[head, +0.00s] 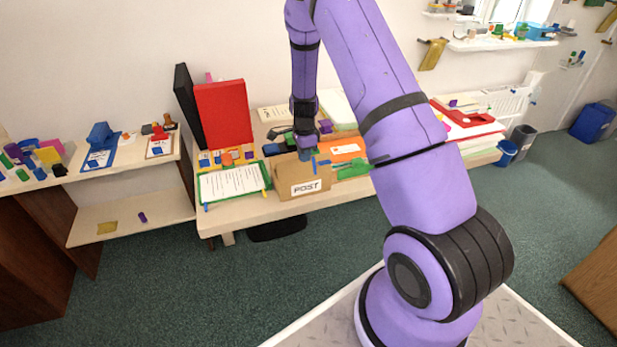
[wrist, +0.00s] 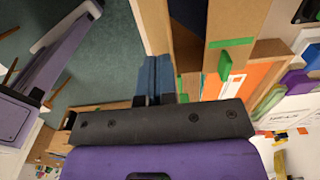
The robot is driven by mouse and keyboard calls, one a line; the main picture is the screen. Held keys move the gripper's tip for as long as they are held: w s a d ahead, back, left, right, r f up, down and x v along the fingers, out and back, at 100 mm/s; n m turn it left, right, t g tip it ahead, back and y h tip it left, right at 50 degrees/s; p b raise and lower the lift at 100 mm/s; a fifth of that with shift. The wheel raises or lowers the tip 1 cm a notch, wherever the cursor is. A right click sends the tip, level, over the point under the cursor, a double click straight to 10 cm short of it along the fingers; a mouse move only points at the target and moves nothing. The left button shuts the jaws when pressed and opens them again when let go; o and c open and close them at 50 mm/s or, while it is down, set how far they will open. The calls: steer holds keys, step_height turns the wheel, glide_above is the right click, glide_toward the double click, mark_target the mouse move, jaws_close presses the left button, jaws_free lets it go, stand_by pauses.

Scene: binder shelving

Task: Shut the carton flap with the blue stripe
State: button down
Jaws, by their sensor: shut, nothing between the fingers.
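The brown carton (head: 303,185) with a POST label stands at the front of the desk. A small blue stripe (head: 320,163) shows at its top right; how far that flap stands open is hard to tell. A green-striped flap (wrist: 232,42) shows beside the carton's brown panels in the wrist view. My gripper (head: 304,153) is shut and empty, pointing down at the carton's top rear edge. In the wrist view its blue-grey fingers (wrist: 154,82) lie together beside the carton; contact cannot be judged. The blue stripe cannot be made out there.
A clipboard (head: 232,184) lies left of the carton, and red and black binders (head: 223,112) stand behind it. An orange envelope (head: 346,149) and a green item (head: 354,168) lie to the right. My arm hides part of the desk.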

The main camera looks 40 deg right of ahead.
steer(key=shift+w, duration=0.15)
steer(key=shift+w+d+f, duration=0.15)
steer(key=shift+w+f, duration=0.05)
steer(key=shift+w, duration=0.2)
steer(key=shift+w+d+f, duration=0.1)
steer(key=shift+w+f, duration=0.15)
steer(key=shift+w, duration=0.2)
stand_by(0.3)
steer(key=shift+w+d+f, duration=0.15)
steer(key=shift+w+f, duration=0.15)
steer(key=shift+w, duration=0.05)
steer(key=shift+w+d+f, duration=0.1)
steer(key=shift+w+f, duration=0.2)
steer(key=shift+f, duration=0.05)
stand_by(0.3)
